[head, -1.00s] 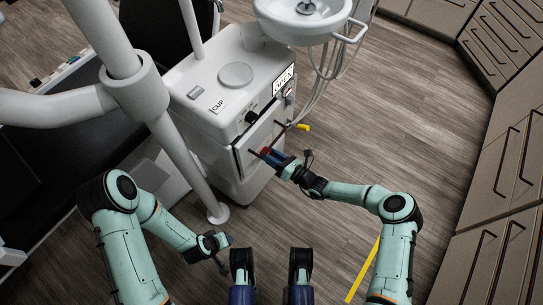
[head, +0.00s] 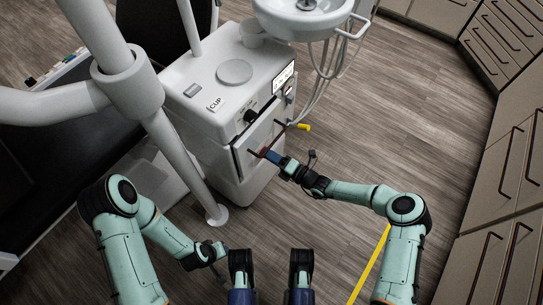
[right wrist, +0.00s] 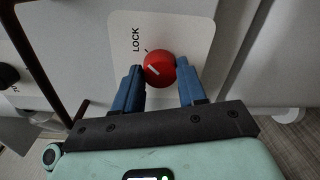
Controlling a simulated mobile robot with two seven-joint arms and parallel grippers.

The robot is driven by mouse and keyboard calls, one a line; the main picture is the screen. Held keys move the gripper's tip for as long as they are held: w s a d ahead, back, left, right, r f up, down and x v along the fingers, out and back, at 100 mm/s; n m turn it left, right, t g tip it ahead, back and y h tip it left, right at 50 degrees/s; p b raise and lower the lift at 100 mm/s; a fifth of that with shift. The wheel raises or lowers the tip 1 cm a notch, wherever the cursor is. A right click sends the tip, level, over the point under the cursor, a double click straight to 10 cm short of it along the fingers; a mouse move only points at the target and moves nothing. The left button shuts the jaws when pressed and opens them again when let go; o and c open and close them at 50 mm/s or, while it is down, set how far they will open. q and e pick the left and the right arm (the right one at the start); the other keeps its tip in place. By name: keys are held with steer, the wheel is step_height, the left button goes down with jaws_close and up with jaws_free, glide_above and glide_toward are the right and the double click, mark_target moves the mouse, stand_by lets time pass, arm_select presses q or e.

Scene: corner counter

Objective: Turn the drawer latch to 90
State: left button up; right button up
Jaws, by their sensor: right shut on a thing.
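The drawer latch is a red round knob (right wrist: 159,69) with a white pointer line, on a pale plate (right wrist: 186,30) marked LOCK. In the right wrist view the line lies at a slant. My right gripper (right wrist: 161,78) is shut on the knob, its blue fingers on either side.
A dark bar handle (right wrist: 32,57) runs beside the latch plate. A black knob (head: 250,116) sits above the drawer. A white pole (head: 185,165) stands left of the cabinet. Drawers (head: 500,190) line the right side; open floor lies between.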

arm_select(q)
steer(key=shift+s+f, duration=0.2)
arm_select(e)
steer(key=shift+m, duration=0.3)
steer(key=o, duration=1.1)
steer(key=shift+c, duration=0.2)
arm_select(q)
steer(key=shift+w, duration=0.1)
arm_select(e)
steer(key=shift+s+d, duration=0.1)
arm_select(q)
steer(key=shift+t, duration=0.3)
steer(key=r+p, duration=0.1)
steer(key=w+d+r+p, duration=0.1)
steer(key=r, duration=0.1)
steer(key=r+p, duration=0.1)
steer(key=shift+w+d+r, duration=0.25)
steer(key=shift+r, duration=0.05)
arm_select(e)
steer(key=v, duration=1.3)
